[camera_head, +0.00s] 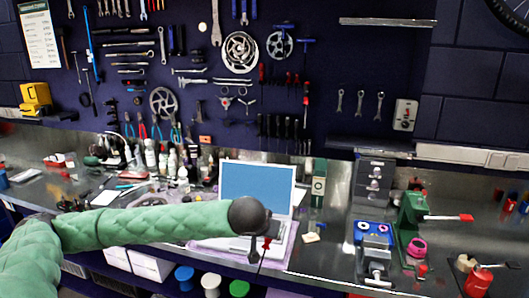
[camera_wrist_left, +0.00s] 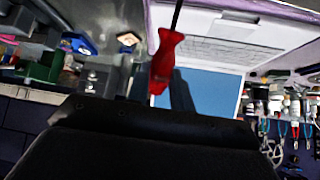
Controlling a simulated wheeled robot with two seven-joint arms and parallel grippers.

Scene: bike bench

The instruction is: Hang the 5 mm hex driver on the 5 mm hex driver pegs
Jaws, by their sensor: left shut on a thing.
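My left gripper (camera_head: 257,236) hangs at the end of the green-sleeved arm, over the bench in front of the laptop. It is shut on a red-handled driver (camera_head: 267,243), whose thin dark shaft points down. In the left wrist view the driver's red handle (camera_wrist_left: 164,64) sits between dark fingers, with its shaft running up out of the frame. The size mark cannot be read. Red-handled tools (camera_head: 306,94) hang on the dark pegboard (camera_head: 340,60) above; I cannot tell which pegs are the 5 mm ones. My right gripper is not in view.
A laptop (camera_head: 257,182) stands open on the bench behind my gripper. Bottles (camera_head: 172,163) crowd the bench's back left. Black-handled tools (camera_head: 283,127) hang low on the board.

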